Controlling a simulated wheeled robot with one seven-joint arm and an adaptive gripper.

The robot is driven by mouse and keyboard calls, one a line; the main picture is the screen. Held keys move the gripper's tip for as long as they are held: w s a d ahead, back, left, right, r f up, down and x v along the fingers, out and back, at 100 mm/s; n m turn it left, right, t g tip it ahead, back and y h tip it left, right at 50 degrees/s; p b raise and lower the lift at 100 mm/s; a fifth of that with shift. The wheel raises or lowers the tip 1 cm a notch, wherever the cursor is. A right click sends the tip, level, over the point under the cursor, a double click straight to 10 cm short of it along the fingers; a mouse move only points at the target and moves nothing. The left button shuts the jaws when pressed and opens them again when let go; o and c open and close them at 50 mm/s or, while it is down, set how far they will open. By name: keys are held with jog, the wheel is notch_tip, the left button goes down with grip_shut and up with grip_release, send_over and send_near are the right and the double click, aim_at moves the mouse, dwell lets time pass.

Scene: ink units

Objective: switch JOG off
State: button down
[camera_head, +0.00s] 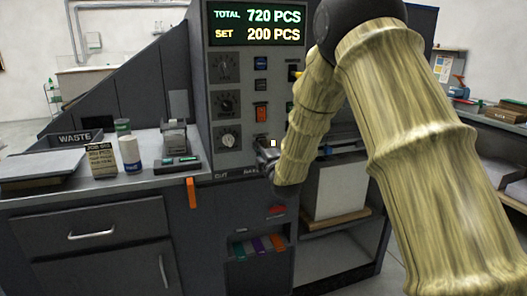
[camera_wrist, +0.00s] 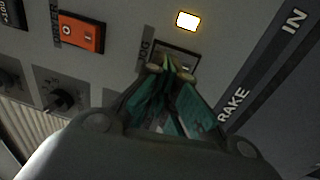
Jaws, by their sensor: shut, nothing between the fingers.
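The JOG switch (camera_wrist: 188,50) is a dark-framed switch on the grey panel beside the JOG label (camera_wrist: 145,50) in the wrist view. My fingertips cover most of it, so its position cannot be read. A small lamp (camera_wrist: 187,20) above it is lit warm white; the lamp also shows in the head view (camera_head: 273,143). My gripper (camera_wrist: 171,66) is shut and empty, its tips at the lower edge of the switch; I cannot tell whether they touch it. In the head view my gripper (camera_head: 267,158) is at the panel's lower part, partly hidden by my arm.
An orange rocker switch (camera_wrist: 81,33) and a black knob (camera_wrist: 60,99) lie to the left on the panel. The display (camera_head: 256,23) reads TOTAL 720 PCS, SET 200 PCS. A counter (camera_head: 110,185) at left holds a box and small containers.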

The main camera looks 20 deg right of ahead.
jog(key=shift+w+r, duration=0.1)
dwell(0.3)
jog(key=shift+w+a+g+p, duration=0.1)
jog(key=shift+w+g+p, duration=0.15)
jog(key=shift+p, duration=0.3)
jog(key=s+r, duration=0.2)
jog(key=s, duration=1.2)
jog(key=shift+d+b, duration=0.2)
jog(key=shift+b, duration=0.15)
